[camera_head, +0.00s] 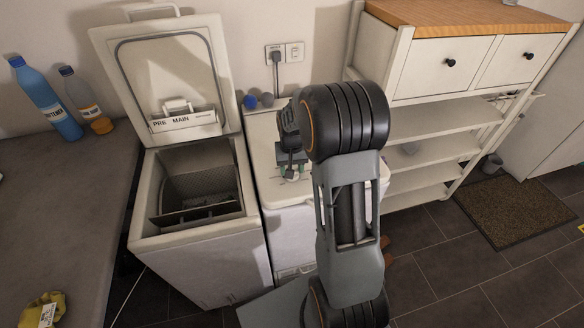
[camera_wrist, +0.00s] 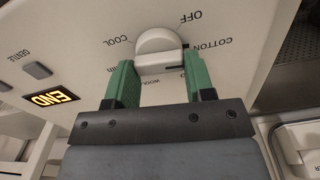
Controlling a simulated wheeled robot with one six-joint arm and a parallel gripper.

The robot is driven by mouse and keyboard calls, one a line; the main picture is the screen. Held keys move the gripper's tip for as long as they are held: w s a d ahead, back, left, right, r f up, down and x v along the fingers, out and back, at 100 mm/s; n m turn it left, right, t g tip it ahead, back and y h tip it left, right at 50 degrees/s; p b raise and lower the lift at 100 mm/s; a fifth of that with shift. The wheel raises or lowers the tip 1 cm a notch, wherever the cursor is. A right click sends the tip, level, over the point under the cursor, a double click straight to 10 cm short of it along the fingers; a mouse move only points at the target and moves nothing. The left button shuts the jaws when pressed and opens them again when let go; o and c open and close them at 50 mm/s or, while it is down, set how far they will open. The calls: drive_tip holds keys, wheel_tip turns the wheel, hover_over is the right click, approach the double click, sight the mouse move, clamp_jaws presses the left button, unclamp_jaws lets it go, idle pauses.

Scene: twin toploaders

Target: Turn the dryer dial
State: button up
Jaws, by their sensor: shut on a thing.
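The dryer (camera_head: 292,235) is the white machine in the middle of the head view, partly hidden behind my arm. Its top panel (camera_wrist: 90,75) fills much of the wrist view, with the labels OFF, COTTON, COOL and GENTLE around or near the dial, and a lit display (camera_wrist: 51,97) reading END. The white round dial (camera_wrist: 158,42) sits between my two green fingertips. My gripper (camera_wrist: 159,66) is shut on the dial, one finger on each side. In the head view my gripper (camera_head: 290,170) is down at the dryer's top, and the dial there is mostly hidden.
A toploader washer (camera_head: 200,260) with its lid (camera_head: 165,75) raised stands left of the dryer. A shelf unit (camera_head: 440,120) with drawers is at right. Bottles (camera_head: 50,105) and a yellow item (camera_head: 42,310) rest on the left counter. Caps or knobs (camera_head: 258,101) lie behind the dryer.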

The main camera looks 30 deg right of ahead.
drive_tip(key=n, duration=0.4)
drive_tip(key=shift+a+b, duration=0.1)
drive_tip(key=shift+b, duration=0.25)
drive_tip(key=shift+a+n, duration=0.1)
drive_tip(key=shift+n, duration=2.3)
drive_tip(key=o, duration=0.9)
wheel_tip(320, 180, up, 14)
drive_tip(key=shift+f+b, duration=0.1)
drive_tip(key=shift+b, duration=0.3)
